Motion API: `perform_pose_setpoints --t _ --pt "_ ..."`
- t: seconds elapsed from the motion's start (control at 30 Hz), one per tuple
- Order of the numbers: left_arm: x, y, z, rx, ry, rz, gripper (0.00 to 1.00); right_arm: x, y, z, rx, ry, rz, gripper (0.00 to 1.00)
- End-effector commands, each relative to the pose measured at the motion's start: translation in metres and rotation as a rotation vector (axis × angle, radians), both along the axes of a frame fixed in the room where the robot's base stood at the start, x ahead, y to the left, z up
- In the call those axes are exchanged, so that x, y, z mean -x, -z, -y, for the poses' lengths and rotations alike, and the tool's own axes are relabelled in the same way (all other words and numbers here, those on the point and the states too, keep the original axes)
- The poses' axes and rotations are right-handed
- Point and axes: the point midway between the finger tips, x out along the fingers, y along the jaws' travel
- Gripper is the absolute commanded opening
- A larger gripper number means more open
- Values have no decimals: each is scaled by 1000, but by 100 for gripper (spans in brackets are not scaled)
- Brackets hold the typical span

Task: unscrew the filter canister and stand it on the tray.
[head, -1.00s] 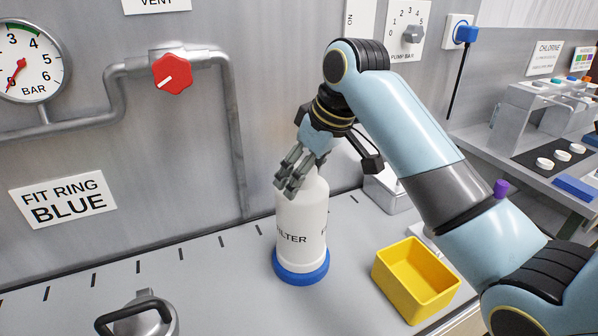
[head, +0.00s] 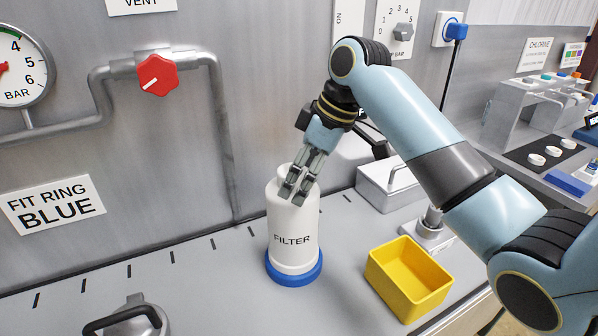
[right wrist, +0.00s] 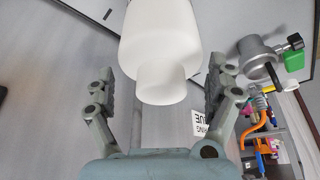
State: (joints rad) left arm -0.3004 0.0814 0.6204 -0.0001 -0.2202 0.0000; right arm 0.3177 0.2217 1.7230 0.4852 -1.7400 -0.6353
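The white filter canister (head: 292,225), labelled FILTER, stands upright in a blue ring (head: 294,270) on the grey bench. My right gripper (head: 294,192) is at its narrower top. In the right wrist view, the open fingers (right wrist: 158,88) stand on either side of the white canister (right wrist: 160,40), with gaps on both sides. The canister's thread is hidden. An open yellow box (head: 410,278) stands empty to the right of the canister; I cannot tell whether it is the tray. My left gripper is out of view.
A grey metal box with a handle (head: 388,190) stands behind the yellow box. A metal vessel with a black handle (head: 128,318) is at the lower left. A pipe with a red knob (head: 157,75) runs along the wall.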

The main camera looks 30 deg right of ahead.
Motion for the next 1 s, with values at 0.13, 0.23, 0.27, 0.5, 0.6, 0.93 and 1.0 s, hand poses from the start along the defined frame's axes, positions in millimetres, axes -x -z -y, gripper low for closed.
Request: perform_pose_setpoints --t 0.13,0.23,0.27,0.5,0.6,0.93,1.0 --pt "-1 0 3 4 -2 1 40 -1 -2 -2 -5 -1 5 95" --pt "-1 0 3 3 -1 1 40 -2 -3 -2 -6 -1 7 95" --pt "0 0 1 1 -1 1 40 -2 -4 -2 -7 -1 8 95" --pt "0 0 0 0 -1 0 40 4 -28 5 -4 -1 13 95" --pt "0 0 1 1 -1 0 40 10 -49 12 -3 0 12 95" --pt "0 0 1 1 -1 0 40 28 -105 29 -3 1 8 95" --pt "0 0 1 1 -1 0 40 30 -110 30 -4 1 7 95"
